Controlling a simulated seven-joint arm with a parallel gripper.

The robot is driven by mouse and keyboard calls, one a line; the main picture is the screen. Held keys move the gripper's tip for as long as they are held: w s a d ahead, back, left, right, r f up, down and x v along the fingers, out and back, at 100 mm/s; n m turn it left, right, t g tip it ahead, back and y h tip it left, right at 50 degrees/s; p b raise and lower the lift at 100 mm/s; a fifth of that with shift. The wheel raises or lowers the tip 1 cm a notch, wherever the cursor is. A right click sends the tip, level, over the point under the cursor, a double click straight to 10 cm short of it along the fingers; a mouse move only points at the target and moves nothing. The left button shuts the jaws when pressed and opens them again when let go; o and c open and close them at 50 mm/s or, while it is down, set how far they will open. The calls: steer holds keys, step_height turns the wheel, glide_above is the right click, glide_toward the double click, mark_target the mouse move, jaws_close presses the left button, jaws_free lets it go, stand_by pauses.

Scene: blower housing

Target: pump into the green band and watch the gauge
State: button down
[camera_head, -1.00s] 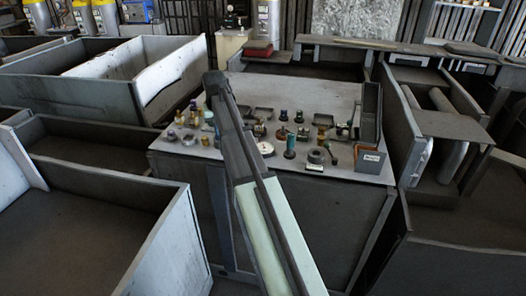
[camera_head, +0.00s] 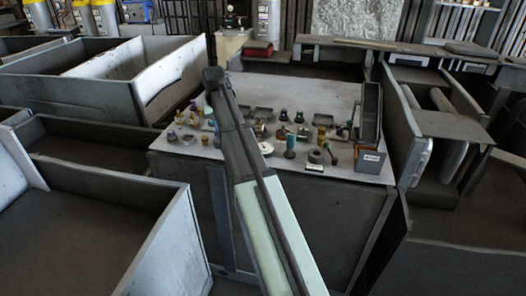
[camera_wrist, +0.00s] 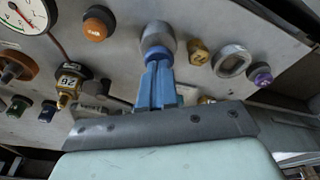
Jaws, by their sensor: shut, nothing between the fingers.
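The white gauge (camera_head: 266,148) lies on the grey panel, right of my arm. Part of its dial (camera_wrist: 22,14) shows at the top left of the wrist view, with a needle and coloured marks; the rest is cut off, and I cannot read it exactly. My gripper (camera_wrist: 158,68) has blue fingers, shut and empty. Its tips are at a round grey knob (camera_wrist: 156,37); I cannot tell whether they touch. In the head view my gripper (camera_head: 208,112) is small, over the panel's left part. I cannot tell which part is the pump.
An orange knob (camera_wrist: 97,25), a brass hex fitting (camera_wrist: 198,52), a silver ring (camera_wrist: 232,62) and a purple knob (camera_wrist: 262,76) surround the fingers. A brass fitting (camera_wrist: 68,84) marked with a number stands left. The panel's back is clear. Grey bins (camera_head: 100,235) flank it.

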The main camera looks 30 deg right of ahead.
steer(key=shift+r, duration=0.2)
steer(key=shift+r, duration=2.85)
steer(key=s+a+f+n+g+y, duration=0.15)
steer(key=s+a+f, duration=0.25)
steer(key=a+f, duration=0.4)
steer(key=s+a+f+n+g+y, duration=0.1)
steer(key=s+a+f+y, duration=0.3)
steer(key=f, duration=0.7)
steer(key=s+a+f+g+h, duration=0.15)
steer(key=s+f, duration=0.25)
steer(key=f, duration=0.5)
steer(key=s+a+f+h, duration=0.1)
steer(key=s+a+f, duration=0.3)
steer(key=f, duration=0.5)
steer(key=s+f+g, duration=0.1)
steer(key=s+f, duration=0.7)
steer(key=s, duration=0.5)
steer(key=s+f+g+h, duration=0.1)
steer(key=s+f+g, duration=0.1)
steer(key=s+f, duration=0.7)
steer(key=s+d+f+g+h, duration=0.1)
steer(key=s+f+g, duration=0.1)
steer(key=s+f, duration=0.7)
steer(key=s, duration=0.8)
steer(key=shift+s, duration=0.4)
